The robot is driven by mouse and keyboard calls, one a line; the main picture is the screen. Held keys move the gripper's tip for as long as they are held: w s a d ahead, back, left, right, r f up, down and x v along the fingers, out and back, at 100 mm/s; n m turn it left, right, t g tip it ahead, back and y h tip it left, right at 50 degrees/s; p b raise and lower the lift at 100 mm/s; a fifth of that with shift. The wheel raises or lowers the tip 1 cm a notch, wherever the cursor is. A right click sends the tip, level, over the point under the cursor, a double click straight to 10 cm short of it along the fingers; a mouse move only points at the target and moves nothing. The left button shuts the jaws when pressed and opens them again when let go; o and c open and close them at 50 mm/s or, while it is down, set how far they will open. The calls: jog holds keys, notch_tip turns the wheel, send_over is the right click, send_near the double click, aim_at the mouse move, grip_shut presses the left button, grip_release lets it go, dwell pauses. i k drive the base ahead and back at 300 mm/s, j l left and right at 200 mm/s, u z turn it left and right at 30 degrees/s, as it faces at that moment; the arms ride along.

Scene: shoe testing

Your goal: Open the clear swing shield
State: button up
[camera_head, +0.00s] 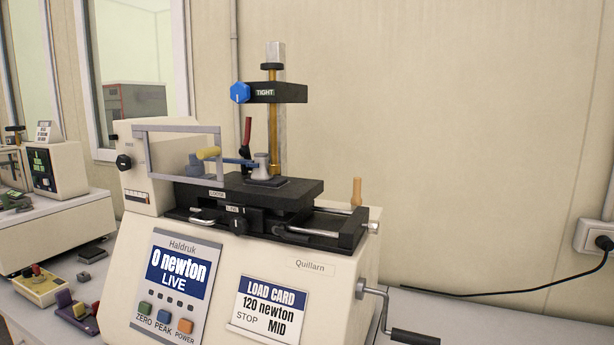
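The clear swing shield (178,128) is a see-through panel in a grey rectangular frame. It stands upright at the left of the tester's black stage (290,192), beside the cream housing (145,190). My gripper is not in view.
The cream tester (310,267) fills the middle, with a crank handle (415,338) jutting out at lower right. A black clamp arm (277,92) with a blue knob (240,93) rises above the stage. A wooden peg handle (356,191) stands at right. Small devices crowd the bench at left.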

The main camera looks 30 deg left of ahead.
aim_at(139, 132)
jog(key=u, duration=0.45)
jog(key=j+u, duration=0.1)
jog(key=u, duration=0.35)
jog(key=j+u, duration=0.1)
jog(key=u, duration=0.85)
